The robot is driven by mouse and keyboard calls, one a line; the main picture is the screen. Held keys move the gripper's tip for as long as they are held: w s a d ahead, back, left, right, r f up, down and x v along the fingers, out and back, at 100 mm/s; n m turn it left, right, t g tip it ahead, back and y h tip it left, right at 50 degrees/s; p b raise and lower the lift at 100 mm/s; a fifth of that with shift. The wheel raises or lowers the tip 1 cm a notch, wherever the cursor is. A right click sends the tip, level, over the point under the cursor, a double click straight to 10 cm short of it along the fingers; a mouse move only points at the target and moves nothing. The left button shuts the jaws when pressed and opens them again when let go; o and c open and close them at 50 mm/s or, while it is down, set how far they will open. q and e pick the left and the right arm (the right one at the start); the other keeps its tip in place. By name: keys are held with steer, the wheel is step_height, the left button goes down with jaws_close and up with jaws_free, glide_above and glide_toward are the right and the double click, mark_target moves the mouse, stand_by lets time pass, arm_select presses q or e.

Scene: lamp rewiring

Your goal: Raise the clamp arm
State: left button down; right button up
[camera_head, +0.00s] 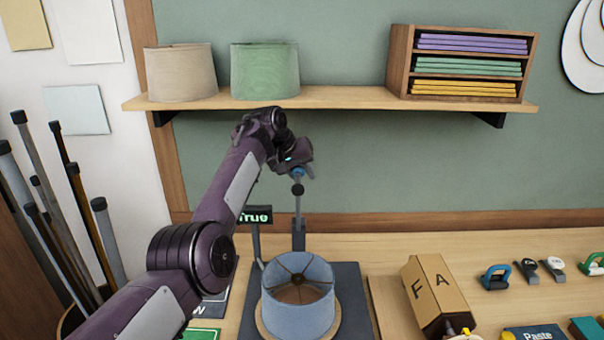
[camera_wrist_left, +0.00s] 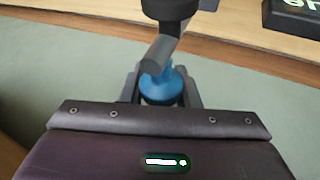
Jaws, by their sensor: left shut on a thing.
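The clamp arm (camera_head: 298,205) is a thin grey upright post with a dark joint, standing at the back of a dark base plate (camera_head: 352,300). My left gripper (camera_head: 298,174) is shut on the blue knob at its top. The blue knob (camera_wrist_left: 162,84) also shows between the gripper's fingers in the left wrist view, with a grey bar across it. A blue lampshade (camera_head: 300,312) with wire spokes stands on a round wooden disc in front of the post, below and apart from my gripper. My right gripper is not in view.
A shelf (camera_head: 340,98) with two shades and a paper rack is above. A cardboard box (camera_head: 432,290) and small tools lie to the right. Several rods (camera_head: 85,220) stand at the left.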

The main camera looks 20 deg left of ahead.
arm_select(q)
steer(key=shift+s+f, duration=0.15)
steer(key=shift+f, duration=0.45)
steer(key=c, duration=1.4)
jaws_free()
steer(key=shift+o, duration=1.3)
steer(key=shift+w+a+f, duration=0.1)
steer(key=shift+w, duration=0.1)
steer(key=shift+o, duration=0.4)
steer(key=shift+w+a, duration=0.15)
steer(key=shift+w, duration=0.05)
steer(key=b+v, duration=0.3)
steer(key=v, duration=0.5)
